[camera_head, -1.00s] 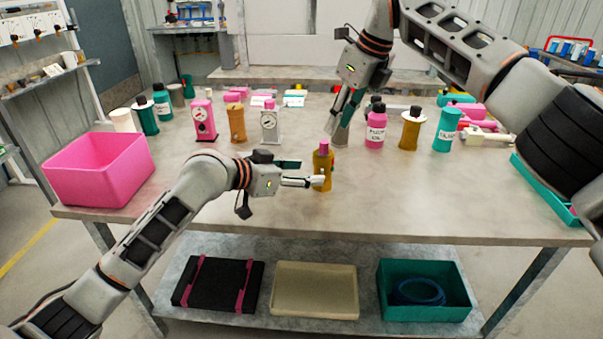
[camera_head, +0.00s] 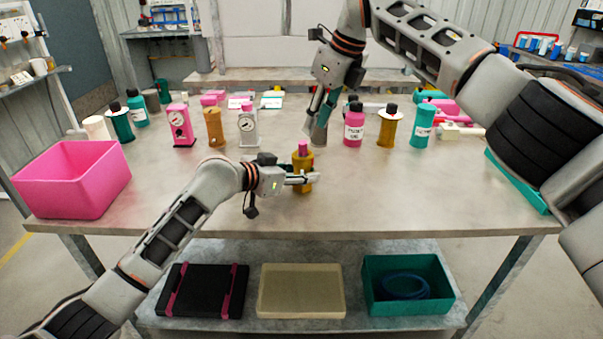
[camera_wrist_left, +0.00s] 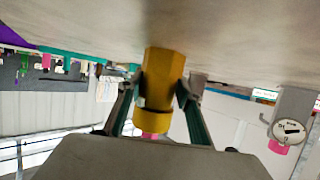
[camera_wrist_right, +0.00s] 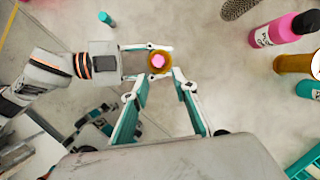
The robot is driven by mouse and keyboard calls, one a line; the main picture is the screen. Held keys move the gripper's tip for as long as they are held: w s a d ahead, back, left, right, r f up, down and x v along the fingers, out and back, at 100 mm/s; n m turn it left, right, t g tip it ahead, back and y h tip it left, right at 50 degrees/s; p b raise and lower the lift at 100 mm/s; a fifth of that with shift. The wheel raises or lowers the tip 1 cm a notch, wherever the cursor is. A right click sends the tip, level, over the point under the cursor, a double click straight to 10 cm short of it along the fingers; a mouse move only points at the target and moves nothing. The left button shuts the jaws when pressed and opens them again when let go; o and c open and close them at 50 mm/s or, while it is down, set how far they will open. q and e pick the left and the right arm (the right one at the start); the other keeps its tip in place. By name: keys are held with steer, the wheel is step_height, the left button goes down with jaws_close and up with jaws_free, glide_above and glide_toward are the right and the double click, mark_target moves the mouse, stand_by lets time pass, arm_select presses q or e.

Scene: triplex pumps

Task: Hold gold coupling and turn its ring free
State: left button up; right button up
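The gold coupling (camera_head: 303,172) stands upright near the table's front middle, with a pink top piece (camera_wrist_right: 157,60). My left gripper (camera_head: 302,179) reaches it from the left, low on its body. In the left wrist view the coupling (camera_wrist_left: 162,85) sits between the two fingers (camera_wrist_left: 162,92), which look closed against its sides. My right gripper (camera_head: 319,118) points down, behind and above the coupling in the head view. In the right wrist view its fingers (camera_wrist_right: 160,72) are apart and empty, with the coupling's top below and between them.
Gauges (camera_head: 180,127) stand to the left, and a pink bin (camera_head: 70,185) at the left edge. The front tabletop is mostly clear.

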arm_select(q)
jaws_close()
arm_select(e)
steer(key=shift+o, duration=0.5)
